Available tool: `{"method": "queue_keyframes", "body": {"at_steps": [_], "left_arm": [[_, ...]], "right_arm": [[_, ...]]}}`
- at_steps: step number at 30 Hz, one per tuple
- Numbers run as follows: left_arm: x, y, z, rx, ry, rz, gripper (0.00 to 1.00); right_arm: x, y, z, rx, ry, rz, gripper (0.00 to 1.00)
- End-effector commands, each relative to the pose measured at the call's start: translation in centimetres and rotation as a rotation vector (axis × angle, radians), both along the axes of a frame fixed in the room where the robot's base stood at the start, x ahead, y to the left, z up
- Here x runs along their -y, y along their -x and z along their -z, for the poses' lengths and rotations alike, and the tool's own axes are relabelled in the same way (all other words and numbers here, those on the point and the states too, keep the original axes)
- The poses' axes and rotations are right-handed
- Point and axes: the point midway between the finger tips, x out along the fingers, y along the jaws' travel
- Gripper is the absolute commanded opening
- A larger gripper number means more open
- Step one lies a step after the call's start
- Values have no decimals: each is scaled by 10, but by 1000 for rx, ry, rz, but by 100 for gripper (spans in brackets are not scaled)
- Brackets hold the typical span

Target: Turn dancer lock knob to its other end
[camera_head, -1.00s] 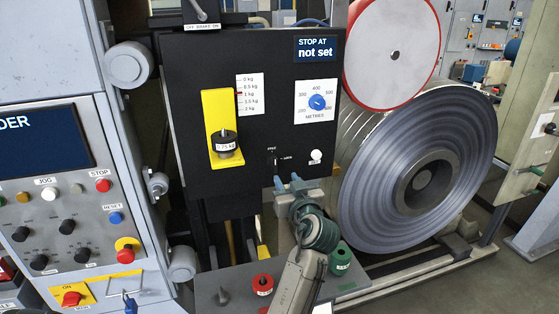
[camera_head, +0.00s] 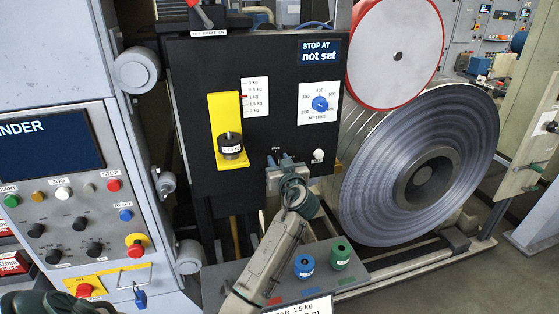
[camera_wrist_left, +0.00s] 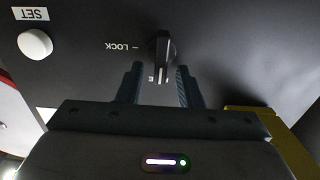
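The black dancer lock knob (camera_wrist_left: 160,48) sits on the dark panel. In the left wrist view its white pointer line points down, toward a mostly hidden label of which an E shows. The word LOCK (camera_wrist_left: 123,47) is printed to its left there. My left gripper (camera_wrist_left: 160,80) is open, its two dark fingers on either side of the knob's lower part with small gaps. In the head view the left gripper (camera_head: 284,167) is at the panel's lower edge and covers the knob. My right gripper is not in view.
A white SET button (camera_wrist_left: 35,43) is beside the knob. The yellow bracket (camera_head: 229,115) with its weight (camera_head: 230,146) is up and left of the gripper. The large steel coil (camera_head: 420,165) stands close on the right. Blue (camera_head: 304,266) and green (camera_head: 340,255) weights stand below.

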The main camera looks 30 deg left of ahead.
Motion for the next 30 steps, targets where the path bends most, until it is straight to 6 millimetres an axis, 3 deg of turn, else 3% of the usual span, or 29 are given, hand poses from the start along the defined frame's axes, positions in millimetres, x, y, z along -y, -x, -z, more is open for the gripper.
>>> {"method": "queue_keyframes", "body": {"at_steps": [3, 8, 20, 30], "left_arm": [[0, 0, 0, 0, 0, 0, 29], [0, 0, 0, 0, 0, 0, 0], [1, -1, 1, -35, -30, 0, 0], [4, -4, 1, -212, -181, 0, 0]], "right_arm": [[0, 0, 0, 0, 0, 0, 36], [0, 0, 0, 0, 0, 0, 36], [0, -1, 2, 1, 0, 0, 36], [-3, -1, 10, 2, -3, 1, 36]]}}
